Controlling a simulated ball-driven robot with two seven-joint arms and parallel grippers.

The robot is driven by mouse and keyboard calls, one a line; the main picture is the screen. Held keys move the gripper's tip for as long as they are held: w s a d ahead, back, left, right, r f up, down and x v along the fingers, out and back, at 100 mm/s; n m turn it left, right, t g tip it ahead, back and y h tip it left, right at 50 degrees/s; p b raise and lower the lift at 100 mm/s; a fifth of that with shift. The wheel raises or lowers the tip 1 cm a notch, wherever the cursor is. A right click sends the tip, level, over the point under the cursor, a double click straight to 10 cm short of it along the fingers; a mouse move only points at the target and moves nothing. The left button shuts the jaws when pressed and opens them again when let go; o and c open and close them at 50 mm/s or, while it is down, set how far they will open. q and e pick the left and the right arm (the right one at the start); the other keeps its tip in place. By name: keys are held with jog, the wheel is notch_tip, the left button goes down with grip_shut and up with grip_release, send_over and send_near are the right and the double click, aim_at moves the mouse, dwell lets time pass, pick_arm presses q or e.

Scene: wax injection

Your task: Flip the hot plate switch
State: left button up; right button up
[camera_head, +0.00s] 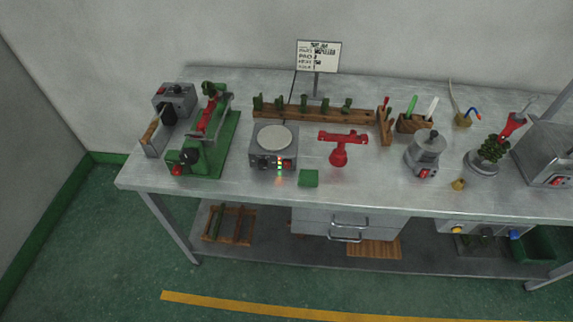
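The hot plate (273,147) is a grey box with a round pale top plate, standing on the metal workbench left of its middle. Its front panel (270,163) faces me and carries a dark knob-like part, small lit green and orange lights, and a red spot at the right that looks like the switch (288,163). The switch is too small to tell its position. Neither of my grippers is in view, and nothing covers the hot plate.
A green machine (207,140) stands left of the hot plate. A small green block (308,178) lies near the bench's front edge, with a red tool (340,145) behind it. A wooden rack (315,114) runs behind. The floor before the workbench (375,190) is clear.

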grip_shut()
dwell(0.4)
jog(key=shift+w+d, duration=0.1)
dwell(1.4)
